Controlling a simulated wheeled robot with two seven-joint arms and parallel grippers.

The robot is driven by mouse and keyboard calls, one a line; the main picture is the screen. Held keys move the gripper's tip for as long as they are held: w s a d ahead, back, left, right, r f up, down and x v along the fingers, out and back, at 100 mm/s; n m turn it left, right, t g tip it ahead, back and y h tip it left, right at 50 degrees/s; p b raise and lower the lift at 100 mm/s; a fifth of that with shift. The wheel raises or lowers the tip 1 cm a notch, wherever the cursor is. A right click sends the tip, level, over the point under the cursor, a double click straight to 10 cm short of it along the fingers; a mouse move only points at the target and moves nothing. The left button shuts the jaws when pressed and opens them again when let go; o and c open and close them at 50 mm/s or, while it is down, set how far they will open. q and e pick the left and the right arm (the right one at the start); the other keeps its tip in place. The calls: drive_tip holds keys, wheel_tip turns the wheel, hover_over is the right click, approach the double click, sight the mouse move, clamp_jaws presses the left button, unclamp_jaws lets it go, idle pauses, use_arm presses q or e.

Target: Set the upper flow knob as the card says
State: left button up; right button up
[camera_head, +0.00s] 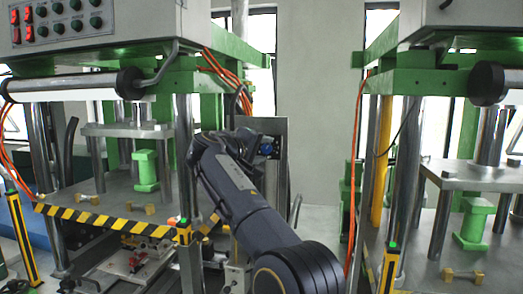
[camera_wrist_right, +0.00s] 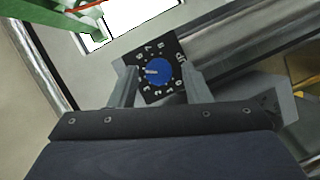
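The blue flow knob (camera_wrist_right: 158,73) sits on a black dial plate (camera_wrist_right: 172,48) with white numerals in the right wrist view. Its white pointer mark faces the picture's left; I cannot read the numeral there for sure. My right gripper (camera_wrist_right: 160,76) is open, its two grey fingers on either side of the knob with visible gaps. I cannot tell how far the fingertips are from the plate. In the head view a blue knob (camera_head: 266,149) shows on a grey panel beside my right wrist, whose fingers are hard to make out. I cannot identify the card. My left gripper is out of view.
A green-framed press (camera_head: 157,120) with a striped barrier (camera_head: 110,222) stands left of my right arm. Another press (camera_head: 425,82) stands at right. Orange cables (camera_head: 353,190) hang between. Pale wall (camera_head: 318,100) shows behind the gap.

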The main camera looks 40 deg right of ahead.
drive_tip(key=shift+s+a, duration=0.1)
drive_tip(key=shift+a, duration=0.4)
drive_tip(key=b+v, duration=0.2)
drive_tip(key=v, duration=0.5)
drive_tip(key=shift+d+r, duration=0.1)
